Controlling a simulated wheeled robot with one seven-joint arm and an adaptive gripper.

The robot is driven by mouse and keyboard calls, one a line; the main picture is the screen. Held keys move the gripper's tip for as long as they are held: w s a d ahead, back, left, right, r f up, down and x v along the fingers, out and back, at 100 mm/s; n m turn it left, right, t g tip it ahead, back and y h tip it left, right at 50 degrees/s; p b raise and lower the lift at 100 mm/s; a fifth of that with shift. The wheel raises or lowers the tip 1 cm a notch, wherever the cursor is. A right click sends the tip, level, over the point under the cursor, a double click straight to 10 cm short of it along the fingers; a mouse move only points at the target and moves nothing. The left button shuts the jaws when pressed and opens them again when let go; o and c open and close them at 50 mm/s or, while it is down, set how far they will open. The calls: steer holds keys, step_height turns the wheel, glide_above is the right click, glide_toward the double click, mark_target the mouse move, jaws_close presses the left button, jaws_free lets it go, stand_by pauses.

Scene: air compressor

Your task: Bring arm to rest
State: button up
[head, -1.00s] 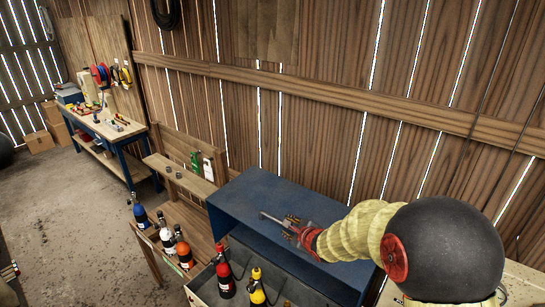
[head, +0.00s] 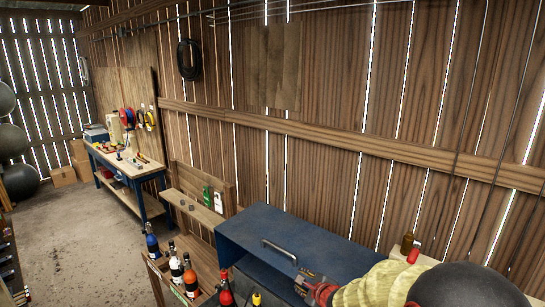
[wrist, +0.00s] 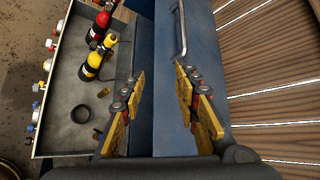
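My arm (head: 375,284), in a pale yellow sleeve with a dark round joint, reaches in from the lower right of the head view. My gripper (head: 312,287) is at the bottom edge there, over the front of the blue metal cabinet (head: 300,230), and is partly cut off. In the wrist view my gripper (wrist: 163,98) shows its two yellow-padded fingers wide apart with nothing between them. The blue cabinet (wrist: 172,60) lies beyond and below the fingers. Its metal handle (head: 279,250) is apart from the fingers; it also shows in the wrist view (wrist: 181,30).
A wooden rack (head: 158,280) holds several bottles. A brown bottle (head: 407,242) stands behind my arm. A workbench (head: 125,165) stands farther left; floor (head: 75,235) before it is clear.

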steer(key=s+d+f+n+g+h+b, duration=0.2)
steer(key=s+d+f+n+g+h, duration=0.35)
steer(key=s+n, duration=0.8)
steer(key=s+d+n+y+b, duration=0.2)
steer(key=s+n+b, duration=0.6)
steer(key=s+b, duration=1.2)
steer(key=s+d, duration=0.1)
steer(key=s, duration=0.4)
steer(key=shift+s+f+n+b, duration=0.3)
steer(key=shift+n, duration=0.05)
